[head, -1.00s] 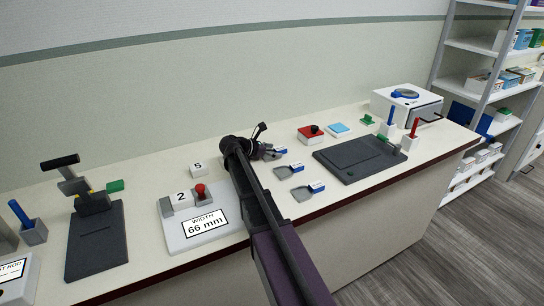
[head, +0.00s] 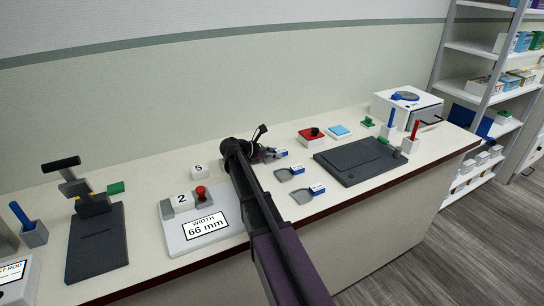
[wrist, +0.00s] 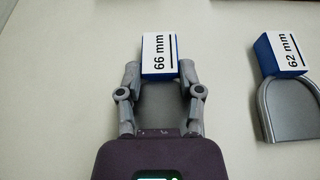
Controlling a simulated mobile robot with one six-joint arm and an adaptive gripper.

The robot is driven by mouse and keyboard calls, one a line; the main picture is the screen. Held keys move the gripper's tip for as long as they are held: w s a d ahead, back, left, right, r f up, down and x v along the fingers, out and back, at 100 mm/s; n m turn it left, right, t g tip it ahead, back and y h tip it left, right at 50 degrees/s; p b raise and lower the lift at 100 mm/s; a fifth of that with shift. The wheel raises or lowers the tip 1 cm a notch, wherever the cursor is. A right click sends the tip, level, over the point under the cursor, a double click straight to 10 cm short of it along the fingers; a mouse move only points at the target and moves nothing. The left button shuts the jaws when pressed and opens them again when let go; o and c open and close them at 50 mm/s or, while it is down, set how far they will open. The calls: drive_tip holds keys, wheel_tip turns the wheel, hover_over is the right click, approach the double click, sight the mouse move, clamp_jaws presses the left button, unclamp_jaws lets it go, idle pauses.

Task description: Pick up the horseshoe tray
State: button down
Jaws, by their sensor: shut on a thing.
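My gripper (wrist: 159,72) is shut on the blue block-shaped handle of the horseshoe tray marked 66 mm (wrist: 160,54), one finger on each side of it. The tray's grey body shows only partly between the fingers, and its outline is mostly hidden. In the head view, my gripper (head: 262,151) is at the far end of the row of trays, and the held tray (head: 278,153) is partly hidden by it. I cannot tell whether the tray is on the counter or just above it. A second horseshoe tray, marked 62 mm (wrist: 289,108), lies to the right.
A third tray (head: 306,194) lies nearest the front edge. A sign (head: 205,226) at left reads WIDTH 66 mm. A dark grey board (head: 358,160), a red button box (head: 311,136) and a white machine (head: 410,106) stand to the right. A dark lever press (head: 95,225) is at far left.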

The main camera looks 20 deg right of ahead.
drive_tip(key=shift+r, duration=0.1)
wheel_tip(320, 180, up, 3)
drive_tip(key=p, duration=0.3)
drive_tip(key=s+d, duration=0.2)
drive_tip(key=s, duration=0.2)
drive_tip(key=s+d+r+p, duration=0.1)
drive_tip(key=s+d, duration=0.1)
drive_tip(key=s, duration=0.3)
drive_tip(key=s+d+p, duration=0.1)
drive_tip(key=s+d, duration=0.2)
drive_tip(key=s, duration=0.2)
drive_tip(key=shift+s+r, duration=0.2)
drive_tip(key=shift+r, duration=0.15)
drive_tip(key=shift+s, duration=0.1)
